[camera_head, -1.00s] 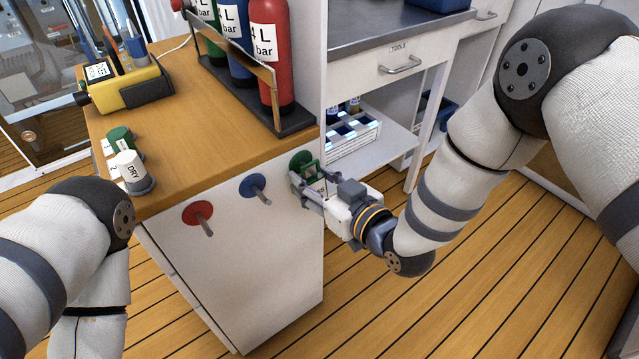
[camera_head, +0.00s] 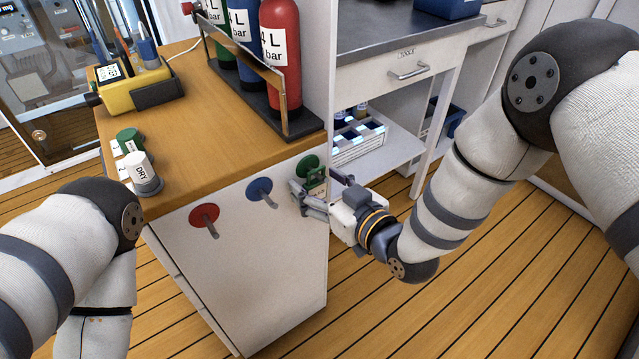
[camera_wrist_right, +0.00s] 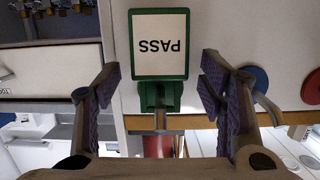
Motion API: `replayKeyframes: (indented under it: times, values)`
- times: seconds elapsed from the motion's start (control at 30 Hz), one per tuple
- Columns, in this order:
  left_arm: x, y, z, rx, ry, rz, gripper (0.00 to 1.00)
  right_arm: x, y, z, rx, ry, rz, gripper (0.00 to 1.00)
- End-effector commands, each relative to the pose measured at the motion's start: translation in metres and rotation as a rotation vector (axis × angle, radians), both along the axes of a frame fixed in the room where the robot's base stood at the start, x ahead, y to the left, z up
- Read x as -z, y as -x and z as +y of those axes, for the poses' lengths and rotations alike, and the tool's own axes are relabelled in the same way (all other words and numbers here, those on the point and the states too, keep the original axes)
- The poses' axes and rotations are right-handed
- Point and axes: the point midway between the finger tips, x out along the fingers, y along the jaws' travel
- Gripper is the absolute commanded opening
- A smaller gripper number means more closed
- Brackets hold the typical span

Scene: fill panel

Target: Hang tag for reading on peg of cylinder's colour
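The tag (camera_wrist_right: 160,45) has a green frame and a white face reading PASS, upside down in the right wrist view. In the head view the tag (camera_head: 317,184) is at the green peg's disc (camera_head: 308,164) on the cabinet front; I cannot tell exactly how it sits on the peg. My right gripper (camera_wrist_right: 160,85) is open, its fingers apart on either side of the tag's lower part. It also shows in the head view (camera_head: 322,190). The blue peg (camera_head: 261,190) and red peg (camera_head: 205,217) are bare. My left gripper is out of view.
Red (camera_head: 280,70), blue (camera_head: 243,50) and green (camera_head: 213,15) cylinders stand in a rack on the wooden counter (camera_head: 200,130). A yellow device (camera_head: 125,85) and capped containers, one marked DRY (camera_head: 141,170), stand left.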

Motion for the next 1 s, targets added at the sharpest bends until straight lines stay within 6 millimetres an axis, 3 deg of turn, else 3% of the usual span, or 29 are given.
replayKeyframes:
  times: [0.17, 0.6, 0.83, 0.93, 1.0]
  values:
    - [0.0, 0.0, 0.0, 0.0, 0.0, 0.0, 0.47, -0.001, 0.004, -0.003, 0.0, 0.001, 0.002, 0.63]
    - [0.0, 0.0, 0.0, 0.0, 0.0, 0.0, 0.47, -0.022, 0.085, -0.062, 0.0, 0.001, 0.003, 0.63]
    - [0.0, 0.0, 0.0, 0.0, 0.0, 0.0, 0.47, -0.025, 0.096, -0.07, 0.001, 0.0, 0.001, 0.63]
    - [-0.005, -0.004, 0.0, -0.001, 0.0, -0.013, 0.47, -0.01, 0.106, -0.077, 0.021, 0.03, 0.079, 0.63]
    - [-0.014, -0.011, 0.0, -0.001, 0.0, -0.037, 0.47, 0.02, 0.13, -0.093, 0.065, 0.086, 0.238, 0.63]
